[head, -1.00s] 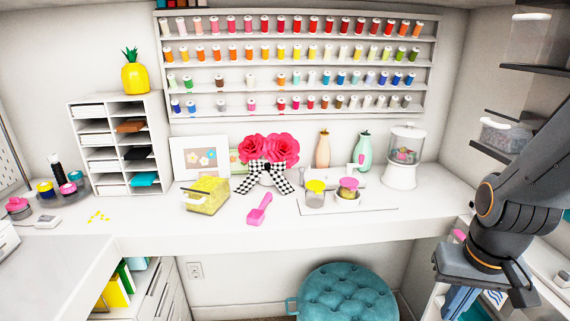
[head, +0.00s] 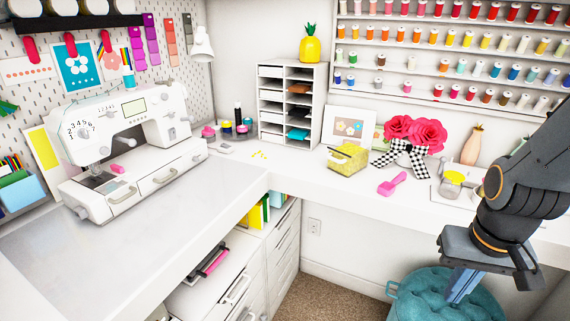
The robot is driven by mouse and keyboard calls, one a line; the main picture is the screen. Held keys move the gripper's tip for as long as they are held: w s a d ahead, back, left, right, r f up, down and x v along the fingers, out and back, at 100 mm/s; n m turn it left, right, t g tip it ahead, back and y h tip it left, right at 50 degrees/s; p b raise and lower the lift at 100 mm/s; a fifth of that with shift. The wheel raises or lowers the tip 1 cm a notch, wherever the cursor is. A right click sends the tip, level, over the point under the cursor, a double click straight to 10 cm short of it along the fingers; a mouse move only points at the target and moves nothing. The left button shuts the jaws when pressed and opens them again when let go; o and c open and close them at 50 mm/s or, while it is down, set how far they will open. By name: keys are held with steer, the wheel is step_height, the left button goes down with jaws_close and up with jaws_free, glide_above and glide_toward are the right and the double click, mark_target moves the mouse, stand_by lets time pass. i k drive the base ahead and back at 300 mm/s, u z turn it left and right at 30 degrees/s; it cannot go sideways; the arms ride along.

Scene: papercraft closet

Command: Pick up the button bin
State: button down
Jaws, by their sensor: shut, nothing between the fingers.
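A small clear bin full of yellow pieces (head: 347,160), which looks like the button bin, sits on the white desk against the back wall. A pink scoop (head: 392,184) lies to its right. The wrist hides part of the desk at the right.
A sewing machine (head: 130,150) stands on the left desk. A white paper sorter (head: 290,105), a framed picture (head: 350,128) and a pink flower vase (head: 415,140) stand near the bin. A teal tufted stool (head: 420,296) is under the desk. The desk in front of the bin is clear.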

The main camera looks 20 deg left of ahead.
mark_target(347, 157)
steer(key=u, duration=0.35)
steer(key=k, duration=0.45)
steer(key=z, duration=0.55)
steer(key=k, duration=0.8)
steer(key=u, duration=0.35)
steer(key=i, duration=0.7)
steer(key=u, duration=0.65)
steer(key=i, duration=0.75)
steer(key=z, duration=0.4)
steer(key=i, duration=0.95)
steer(key=z, duration=0.1)
